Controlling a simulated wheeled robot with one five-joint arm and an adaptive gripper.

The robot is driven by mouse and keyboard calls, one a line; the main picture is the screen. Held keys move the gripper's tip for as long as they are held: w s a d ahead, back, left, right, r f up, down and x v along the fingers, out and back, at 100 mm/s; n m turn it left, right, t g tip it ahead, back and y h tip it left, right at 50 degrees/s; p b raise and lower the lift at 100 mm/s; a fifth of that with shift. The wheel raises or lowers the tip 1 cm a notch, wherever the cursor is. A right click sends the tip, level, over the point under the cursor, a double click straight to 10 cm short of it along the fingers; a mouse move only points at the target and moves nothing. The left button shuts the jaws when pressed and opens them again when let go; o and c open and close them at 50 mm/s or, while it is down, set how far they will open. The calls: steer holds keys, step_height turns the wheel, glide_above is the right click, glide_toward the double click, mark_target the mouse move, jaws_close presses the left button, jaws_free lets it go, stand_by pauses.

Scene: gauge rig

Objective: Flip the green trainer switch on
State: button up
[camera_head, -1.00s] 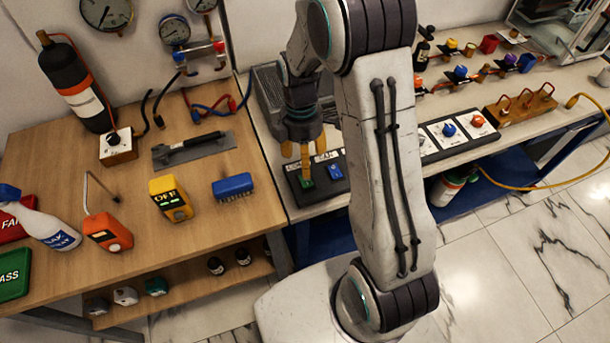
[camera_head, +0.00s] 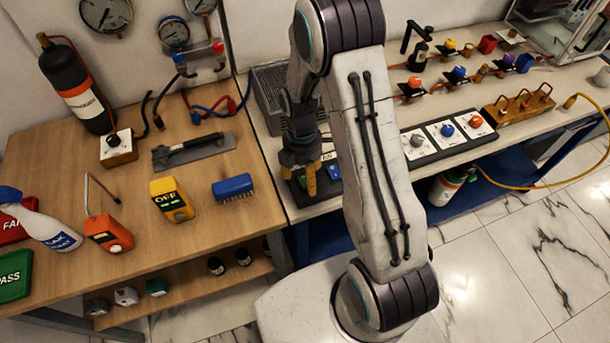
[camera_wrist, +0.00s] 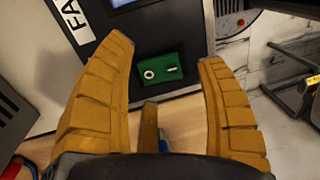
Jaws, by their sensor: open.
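The green trainer switch (camera_wrist: 160,68) sits on a black panel (camera_wrist: 165,30) in the wrist view. It has a round mark at its left and a bar mark at its right; I cannot tell which side is pressed. My gripper (camera_wrist: 165,52) is open and empty, with its yellow fingers spread on either side of the switch in that picture. Contact is not visible. In the head view my gripper (camera_head: 299,185) hangs low over the panel's left end and mostly hides the green switch. A blue switch (camera_head: 333,170) sits to the right.
The wooden bench at left holds a yellow OFF device (camera_head: 171,199), a blue brush-like block (camera_head: 232,187) and a trowel (camera_head: 193,150). A grey perforated box (camera_head: 270,100) stands behind my gripper. A panel with several knobs (camera_head: 447,130) lies to the right.

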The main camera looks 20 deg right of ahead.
mark_target(303, 176)
steer(key=shift+f, duration=0.35)
steer(key=shift+c, duration=0.2)
jaws_close()
stand_by(0.4)
steer(key=shift+c, duration=2.3)
jaws_free()
steer(key=shift+w, duration=0.1)
steer(key=o, duration=0.5)
steer(key=shift+r, duration=0.1)
step_height(303, 176, up, 12)
steer(key=w, duration=0.1)
